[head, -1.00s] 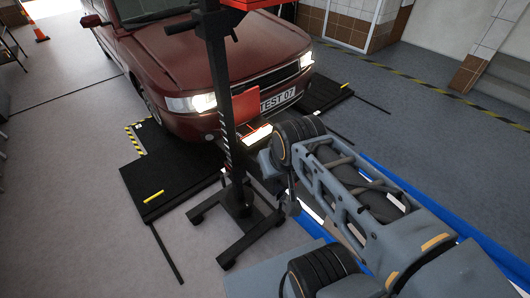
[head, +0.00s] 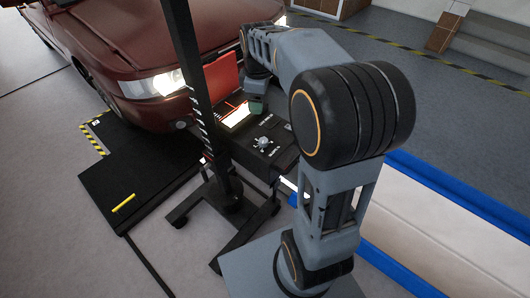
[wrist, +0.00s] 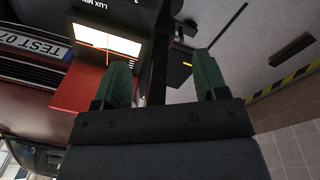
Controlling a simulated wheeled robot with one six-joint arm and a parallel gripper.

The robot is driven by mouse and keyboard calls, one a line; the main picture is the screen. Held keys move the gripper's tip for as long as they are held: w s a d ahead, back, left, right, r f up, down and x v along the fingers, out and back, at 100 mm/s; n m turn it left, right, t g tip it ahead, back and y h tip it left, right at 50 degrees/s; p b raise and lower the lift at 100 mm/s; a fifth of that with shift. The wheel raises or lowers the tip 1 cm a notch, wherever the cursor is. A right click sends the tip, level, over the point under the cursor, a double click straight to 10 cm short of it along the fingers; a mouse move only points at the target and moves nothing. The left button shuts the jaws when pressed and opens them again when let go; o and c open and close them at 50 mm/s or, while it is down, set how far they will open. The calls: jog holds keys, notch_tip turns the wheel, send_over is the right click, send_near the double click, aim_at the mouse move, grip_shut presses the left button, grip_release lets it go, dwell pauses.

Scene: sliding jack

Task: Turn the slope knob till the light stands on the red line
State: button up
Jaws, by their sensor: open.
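The slope knob (head: 264,142) is a small pale knob on the black top panel of the headlight tester (head: 282,132), with white lettering and marks around it. A bright lit screen (head: 235,116) lies to its left, towards the car; it also shows in the wrist view (wrist: 122,44). In the head view, my gripper (head: 257,104) is above the tester beside the screen, apart from the knob. The knob is not visible in the wrist view.
A tall black post (head: 192,75) stands left of the tester on a wheeled base (head: 228,205). A red flap (head: 223,82) rises behind the screen. The dark red car (head: 120,50) with a lit headlight is close behind. Open grey floor lies at the left.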

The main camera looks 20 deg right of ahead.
aim_at(264, 140)
jog(key=w+d+f+n+g+b, duration=0.1)
jog(key=w+d+f+n+b, duration=0.15)
jog(key=f, duration=0.35)
jog(key=w+d+f+n+g+b, duration=0.1)
jog(key=w+d+f+n+b, duration=0.1)
jog(key=w+f, duration=0.3)
jog(key=shift+n, duration=0.25)
jog(key=f, duration=0.4)
jog(key=s+f+b, duration=0.1)
jog(key=f, duration=0.4)
jog(key=f+b, duration=0.1)
jog(key=f, duration=0.4)
jog(key=shift+s+f, duration=0.25)
jog(key=shift+s, duration=0.1)
jog(key=shift+c, duration=0.4)
